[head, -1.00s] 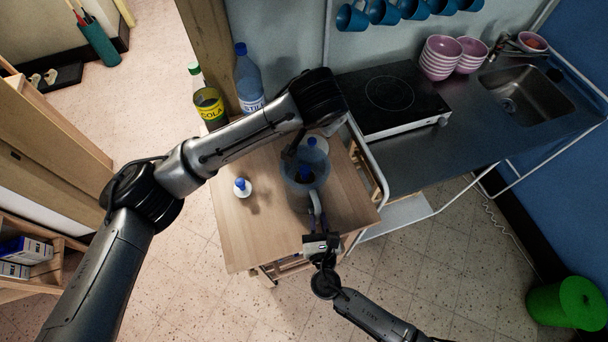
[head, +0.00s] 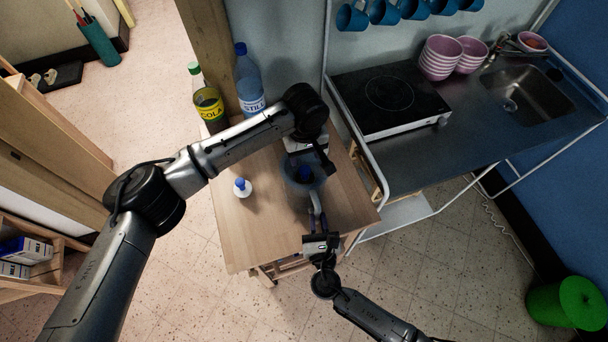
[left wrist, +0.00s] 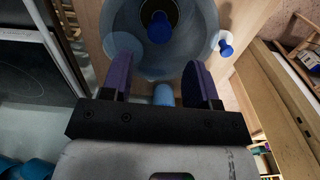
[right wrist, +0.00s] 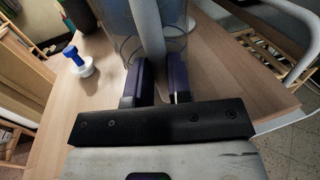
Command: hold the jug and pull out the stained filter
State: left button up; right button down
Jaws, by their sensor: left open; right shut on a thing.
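The clear bluish jug (head: 303,186) stands on the small wooden table. A dark filter (left wrist: 146,8) with a blue knob (left wrist: 158,28) sits inside it; the knob also shows in the head view (head: 305,172). My right gripper (right wrist: 160,78) is shut on the jug's upright handle (right wrist: 149,30). My left gripper (left wrist: 160,72) is open and empty, just above the jug's rim at the back, with the knob beyond its fingertips. A pale blue cylinder (left wrist: 163,95) shows between its fingers; I cannot tell what it is. Stains on the filter are too small to make out.
A small white piece with a blue knob (head: 242,187) stands on the table (head: 250,240), left of the jug. A metal rail (head: 368,165) borders the table's right side. The front left tabletop is clear.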

aim_at(305, 169)
pick_arm(q)
jog(key=shift+f, duration=3.8)
grip_shut()
